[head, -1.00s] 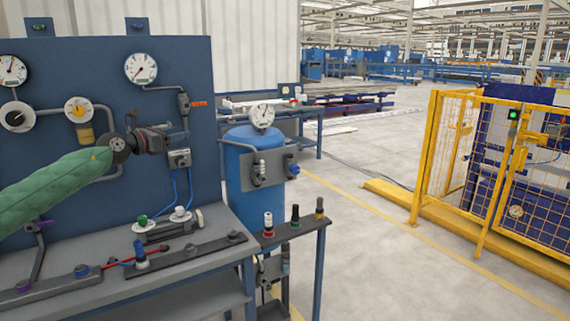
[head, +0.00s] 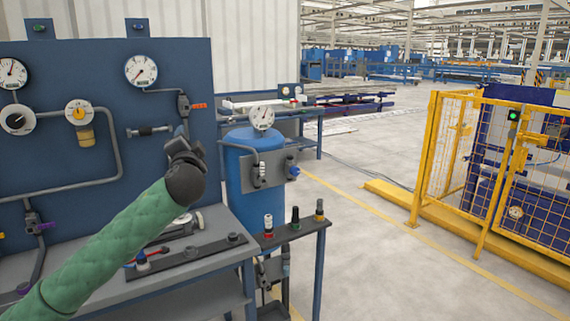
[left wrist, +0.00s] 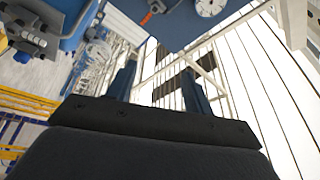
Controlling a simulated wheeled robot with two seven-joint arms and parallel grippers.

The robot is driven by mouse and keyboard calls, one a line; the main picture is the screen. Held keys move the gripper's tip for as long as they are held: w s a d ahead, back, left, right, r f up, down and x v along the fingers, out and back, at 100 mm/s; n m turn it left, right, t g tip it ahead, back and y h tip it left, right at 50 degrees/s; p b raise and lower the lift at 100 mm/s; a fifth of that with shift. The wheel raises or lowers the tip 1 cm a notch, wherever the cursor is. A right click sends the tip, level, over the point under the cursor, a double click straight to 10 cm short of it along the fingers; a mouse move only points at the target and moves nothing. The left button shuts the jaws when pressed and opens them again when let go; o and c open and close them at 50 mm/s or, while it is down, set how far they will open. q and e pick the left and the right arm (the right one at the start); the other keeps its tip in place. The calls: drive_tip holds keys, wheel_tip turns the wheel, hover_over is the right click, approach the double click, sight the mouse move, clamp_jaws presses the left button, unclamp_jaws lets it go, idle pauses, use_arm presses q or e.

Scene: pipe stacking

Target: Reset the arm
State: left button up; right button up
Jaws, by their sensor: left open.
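My left arm (head: 110,248), in a green quilted sleeve, reaches in from the lower left of the head view. Its dark wrist ends in my left gripper (head: 180,148), in front of the right part of the blue panel and above the bench. In the head view the fingers are small and partly hidden by the wrist. The left wrist view shows both fingers of this gripper (left wrist: 158,82) apart, with only background between them. My right gripper is in neither view.
The blue panel (head: 75,160) carries gauges, pipes and a short horizontal fitting (head: 148,131). A grey bench (head: 225,222) stands below it. A blue tank (head: 240,165) and a small stand (head: 300,235) are to the right. A yellow fence (head: 435,150) stands beyond clear floor.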

use_arm(q)
drive_tip(key=s+d+f+n+g+h+p, duration=0.1)
drive_tip(key=s+d+f+g+h, duration=0.15)
drive_tip(key=s+f, duration=0.65)
drive_tip(key=s+d+f+n+g+h, duration=0.15)
drive_tip(key=s+d+f+g, duration=0.3)
drive_tip(key=f, duration=0.75)
drive_tip(key=s+d+f+n+g+h+p, duration=0.1)
drive_tip(key=s+d+f+g+h, duration=0.15)
drive_tip(key=s+f, duration=0.65)
drive_tip(key=s+d+f+n+g, duration=0.1)
drive_tip(key=s+f+g, duration=0.3)
drive_tip(key=s+f, duration=0.9)
drive_tip(key=s+d+f+n+g+p, duration=0.1)
drive_tip(key=s+f+g, duration=0.3)
drive_tip(key=s+f, duration=1)
drive_tip(key=s+n, duration=0.1)
drive_tip(key=s, duration=0.3)
drive_tip(key=shift+s+d, duration=0.15)
drive_tip(key=shift+s, duration=0.05)
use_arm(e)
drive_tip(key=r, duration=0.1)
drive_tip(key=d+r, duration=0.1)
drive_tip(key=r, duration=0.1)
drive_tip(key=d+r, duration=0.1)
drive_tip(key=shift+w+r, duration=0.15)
use_arm(q)
drive_tip(key=shift+f+n+h, duration=0.1)
drive_tip(key=shift+n+h, duration=0.15)
drive_tip(key=shift+c, duration=0.4)
